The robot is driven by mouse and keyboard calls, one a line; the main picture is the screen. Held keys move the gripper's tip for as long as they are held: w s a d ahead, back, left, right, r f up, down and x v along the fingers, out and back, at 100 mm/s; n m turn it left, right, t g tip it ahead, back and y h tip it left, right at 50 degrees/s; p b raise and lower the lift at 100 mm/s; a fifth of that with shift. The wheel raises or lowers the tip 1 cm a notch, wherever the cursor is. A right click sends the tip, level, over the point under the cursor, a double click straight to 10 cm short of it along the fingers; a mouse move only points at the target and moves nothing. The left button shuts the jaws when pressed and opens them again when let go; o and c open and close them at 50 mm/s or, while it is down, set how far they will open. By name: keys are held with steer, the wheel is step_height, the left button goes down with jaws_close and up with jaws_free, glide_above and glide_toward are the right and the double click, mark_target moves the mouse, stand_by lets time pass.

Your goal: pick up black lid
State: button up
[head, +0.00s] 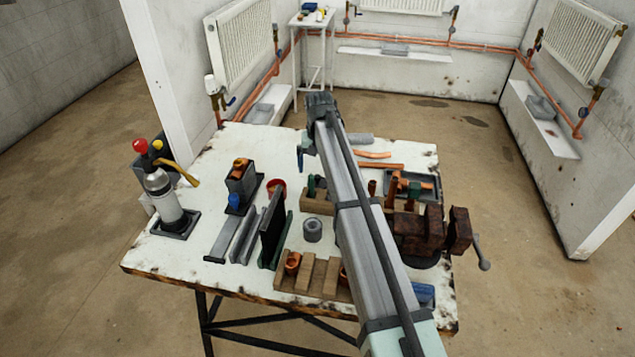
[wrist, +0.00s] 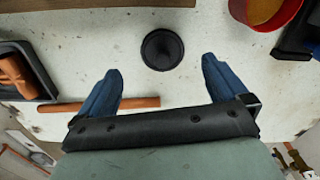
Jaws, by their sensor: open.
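The black lid (wrist: 162,49) is a small round disc with a raised knob in its middle. It lies flat on the white worktop in the wrist view. In the head view my gripper (head: 305,153) hangs over the back middle of the bench. I cannot make out the lid there; my arm covers much of that area.
A copper pipe (wrist: 140,103) lies beneath the fingers in the wrist view. A dark tray (wrist: 42,77) of copper fittings is at left, a red tub (wrist: 290,14) at upper right. A vise (head: 425,232) and a torch bottle (head: 165,200) stand on the bench (head: 185,262).

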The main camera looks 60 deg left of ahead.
mark_target(318, 176)
steer(key=shift+a+f, duration=0.15)
steer(key=shift+f, duration=1.25)
steer(key=shift+a+f, duration=0.1)
steer(key=shift+f, duration=1.25)
steer(key=c, duration=1.1)
step_height(318, 176, up, 9)
steer(key=shift+s+r, duration=0.1)
steer(key=s+a+r, duration=0.2)
steer(key=s, duration=1.1)
steer(key=shift+a+r, duration=0.2)
steer(key=shift+a, duration=0.05)
